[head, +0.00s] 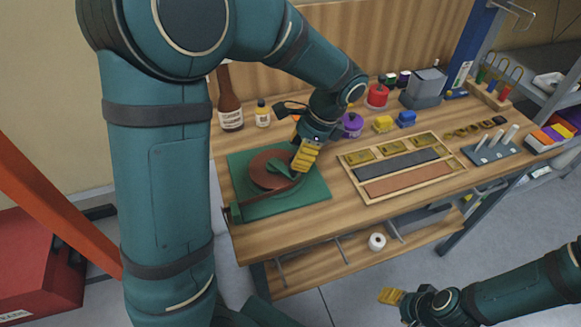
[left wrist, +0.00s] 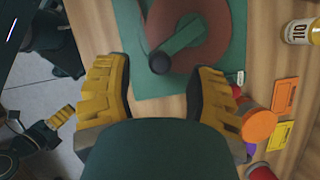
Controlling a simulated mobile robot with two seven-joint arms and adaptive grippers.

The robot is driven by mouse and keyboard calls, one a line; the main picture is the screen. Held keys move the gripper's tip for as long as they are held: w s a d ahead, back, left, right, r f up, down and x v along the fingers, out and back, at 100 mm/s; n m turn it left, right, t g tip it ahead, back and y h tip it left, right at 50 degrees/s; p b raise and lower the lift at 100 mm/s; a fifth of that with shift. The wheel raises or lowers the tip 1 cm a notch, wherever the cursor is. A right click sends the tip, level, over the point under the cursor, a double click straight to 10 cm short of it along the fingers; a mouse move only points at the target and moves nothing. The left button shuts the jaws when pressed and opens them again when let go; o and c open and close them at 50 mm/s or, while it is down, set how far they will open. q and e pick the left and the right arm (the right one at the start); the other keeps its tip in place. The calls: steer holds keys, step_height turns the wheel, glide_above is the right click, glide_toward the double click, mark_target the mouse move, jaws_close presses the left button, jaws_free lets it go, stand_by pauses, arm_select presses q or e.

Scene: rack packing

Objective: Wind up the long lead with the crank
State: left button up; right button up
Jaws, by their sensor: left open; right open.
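A green board (head: 244,166) lies on the left of the workbench with a reddish-brown round reel (head: 262,180) on it. A green crank arm (head: 281,169) lies across the reel; in the left wrist view the crank (left wrist: 183,37) ends in a dark round knob (left wrist: 159,63). A brown strip, perhaps the lead (head: 268,194), runs from the reel toward the board's front left corner. My left gripper (head: 302,158) is open over the crank end, its yellow fingers either side of the knob in the wrist view. My right gripper (head: 391,296) is open and empty, low in front of the bench.
Behind the board stand a brown bottle (head: 230,100) and a small labelled bottle (head: 262,114). A purple pot (head: 352,125) is right of my left gripper. A wooden tray (head: 369,197) with dark and brown strips lies to the right. The board's front edge is clear.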

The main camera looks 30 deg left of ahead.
mark_target(291, 173)
arm_select(q)
steer(key=x, duration=0.5)
steer(key=shift+b, duration=0.4)
jaws_close()
